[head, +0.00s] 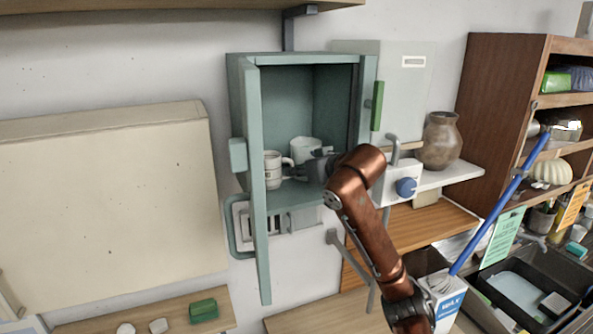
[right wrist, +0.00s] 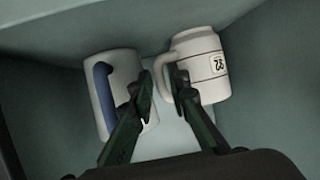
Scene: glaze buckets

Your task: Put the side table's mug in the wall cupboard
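A white mug with a dark printed mark (head: 273,170) stands upright on the floor of the teal wall cupboard (head: 248,105). Its handle points right, towards my right gripper (head: 308,170). In the right wrist view this mug (right wrist: 208,68) has its handle between the fingertips of my right gripper (right wrist: 162,82). The fingers are partly apart; I cannot tell whether they press on the handle. A second, pale mug (head: 304,148) stands behind; the right wrist view shows this mug (right wrist: 124,72) with a blue handle, close to one finger. My left gripper is out of view.
The cupboard door (head: 257,200) stands open at the left, its edge towards me. A vase (head: 439,142) stands on a shelf to the right. A white box with a blue knob (head: 400,180) is close beside my right arm. A blue rod (head: 495,212) slants further right.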

